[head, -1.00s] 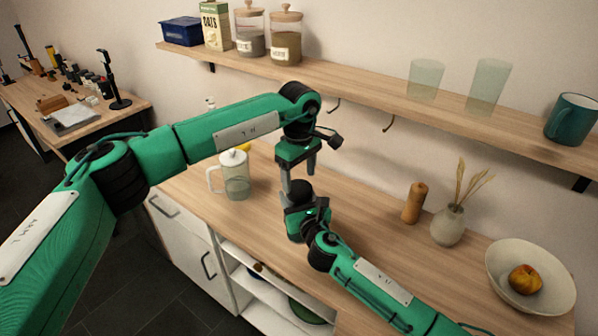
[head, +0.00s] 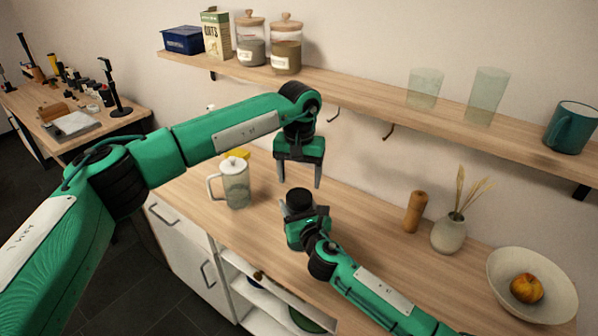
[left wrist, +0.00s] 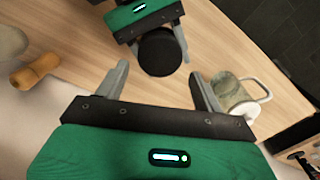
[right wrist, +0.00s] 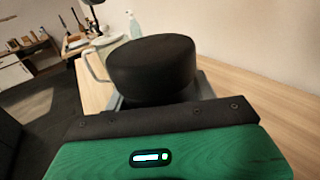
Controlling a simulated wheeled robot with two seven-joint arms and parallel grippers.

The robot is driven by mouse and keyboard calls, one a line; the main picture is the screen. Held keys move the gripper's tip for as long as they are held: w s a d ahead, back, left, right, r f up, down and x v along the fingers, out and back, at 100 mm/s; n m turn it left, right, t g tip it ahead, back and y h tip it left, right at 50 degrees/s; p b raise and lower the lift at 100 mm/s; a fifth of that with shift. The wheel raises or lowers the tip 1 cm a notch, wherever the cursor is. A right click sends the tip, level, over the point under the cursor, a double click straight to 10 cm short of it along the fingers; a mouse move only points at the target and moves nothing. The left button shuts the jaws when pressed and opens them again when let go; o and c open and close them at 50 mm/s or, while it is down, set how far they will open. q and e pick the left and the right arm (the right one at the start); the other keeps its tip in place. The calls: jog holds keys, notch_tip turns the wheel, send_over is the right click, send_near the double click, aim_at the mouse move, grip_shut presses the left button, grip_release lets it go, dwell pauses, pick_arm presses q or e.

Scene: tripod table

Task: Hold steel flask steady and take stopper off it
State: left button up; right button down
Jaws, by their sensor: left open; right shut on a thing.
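The stopper (head: 299,199) is a wide black cap sitting on top of the steel flask, above my right gripper (head: 307,220). It fills the middle of the right wrist view (right wrist: 150,66) and also shows in the left wrist view (left wrist: 160,52). My right gripper is shut on the flask just below the stopper; the flask's body is mostly hidden by the gripper and cap. My left gripper (head: 299,182) points down above the stopper, open and empty. Its two fingers are spread to either side and apart from the cap.
A glass pitcher with a white lid (head: 236,185) stands left of the flask. A wooden mill (head: 414,212), a vase (head: 449,232) and a bowl with fruit (head: 503,287) are to the right. A shelf (head: 355,84) runs along the wall above.

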aim_at(299, 196)
pick_arm(q)
notch_tip(299, 196, down, 7)
jog(key=shift+r, duration=0.1)
jog(key=shift+c, duration=0.4)
jog(key=c, duration=0.7)
jog(key=n, duration=1.3)
jog(key=o, duration=1.1)
jog(key=shift+c, duration=0.2)
